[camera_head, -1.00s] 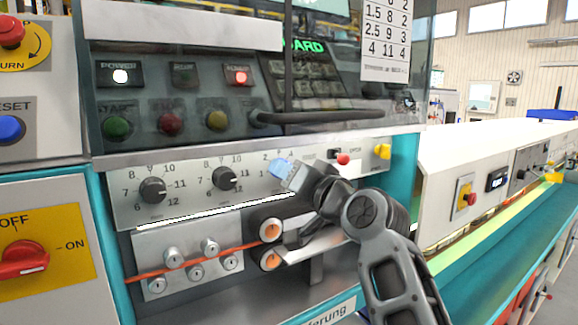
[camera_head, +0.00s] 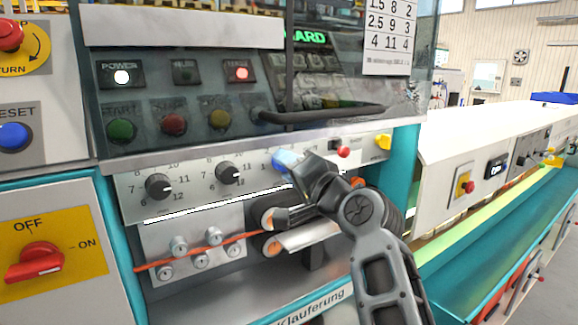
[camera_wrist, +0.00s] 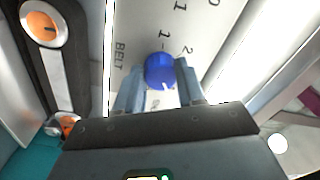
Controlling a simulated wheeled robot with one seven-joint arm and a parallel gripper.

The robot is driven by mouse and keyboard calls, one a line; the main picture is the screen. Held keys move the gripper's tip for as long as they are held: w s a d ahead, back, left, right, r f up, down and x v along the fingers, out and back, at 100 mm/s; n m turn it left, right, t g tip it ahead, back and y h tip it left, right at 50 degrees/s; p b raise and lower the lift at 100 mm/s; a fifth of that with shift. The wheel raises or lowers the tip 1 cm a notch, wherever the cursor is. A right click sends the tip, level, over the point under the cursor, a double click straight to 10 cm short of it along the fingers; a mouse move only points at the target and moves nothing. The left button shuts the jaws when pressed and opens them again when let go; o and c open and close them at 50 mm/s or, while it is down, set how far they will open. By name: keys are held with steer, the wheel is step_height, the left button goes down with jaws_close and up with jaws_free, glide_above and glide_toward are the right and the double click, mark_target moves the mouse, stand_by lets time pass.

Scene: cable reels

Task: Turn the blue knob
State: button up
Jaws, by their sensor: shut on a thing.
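The blue knob (camera_wrist: 160,68) sits on a pale panel in the wrist view, with printed numbers around it and the word BELT to its left. A small white mark shows on its lower side. My gripper (camera_wrist: 160,84) has one pale blue-grey finger on each side of the knob and is shut on it.
Two black dials (camera_head: 159,186) with number scales lie to the left on the same panel. A red button (camera_head: 344,152) and a yellow knob (camera_head: 383,142) are close on the right. A black handle bar (camera_head: 320,114) juts out above; rollers with an orange cable (camera_head: 215,246) lie below.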

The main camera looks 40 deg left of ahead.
steer(key=o, duration=1)
steer(key=shift+o, duration=0.2)
steer(key=b+v, duration=0.1)
steer(key=v, duration=0.6)
steer(key=shift+s+d, duration=0.15)
steer(key=shift+d, duration=0.25)
steer(key=shift+f, duration=0.1)
